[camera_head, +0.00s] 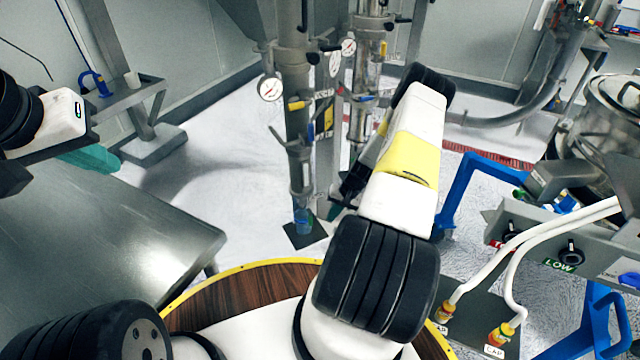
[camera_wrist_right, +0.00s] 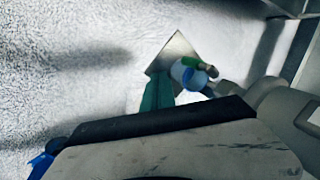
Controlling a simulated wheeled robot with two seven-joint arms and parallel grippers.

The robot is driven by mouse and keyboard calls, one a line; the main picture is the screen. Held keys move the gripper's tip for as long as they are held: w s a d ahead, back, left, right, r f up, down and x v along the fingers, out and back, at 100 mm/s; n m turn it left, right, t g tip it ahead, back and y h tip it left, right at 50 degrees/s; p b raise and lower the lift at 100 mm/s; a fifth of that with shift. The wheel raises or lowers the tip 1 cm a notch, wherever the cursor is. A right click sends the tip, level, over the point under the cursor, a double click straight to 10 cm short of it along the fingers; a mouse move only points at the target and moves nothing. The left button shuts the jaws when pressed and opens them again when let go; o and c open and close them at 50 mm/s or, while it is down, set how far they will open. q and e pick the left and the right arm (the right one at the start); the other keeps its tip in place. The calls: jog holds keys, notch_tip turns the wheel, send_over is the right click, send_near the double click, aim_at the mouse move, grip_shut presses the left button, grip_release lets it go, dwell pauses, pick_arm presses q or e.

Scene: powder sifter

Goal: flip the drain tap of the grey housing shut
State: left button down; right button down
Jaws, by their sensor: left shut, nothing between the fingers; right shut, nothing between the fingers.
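The upright grey housing (camera_head: 291,60) stands at upper centre in the head view. My left gripper (camera_head: 92,157) is shut and empty at far left.
A steel table (camera_head: 110,235) fills the lower left. A blue frame (camera_head: 465,185), a LOW-labelled control box (camera_head: 530,235) and white hoses crowd the right. Pale floor is open left of the housing.

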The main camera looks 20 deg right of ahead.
aim_at(311, 220)
jog(key=a, duration=0.1)
jog(key=w+a+f, duration=0.2)
jog(key=a, duration=0.1)
jog(key=shift+w+a, duration=0.1)
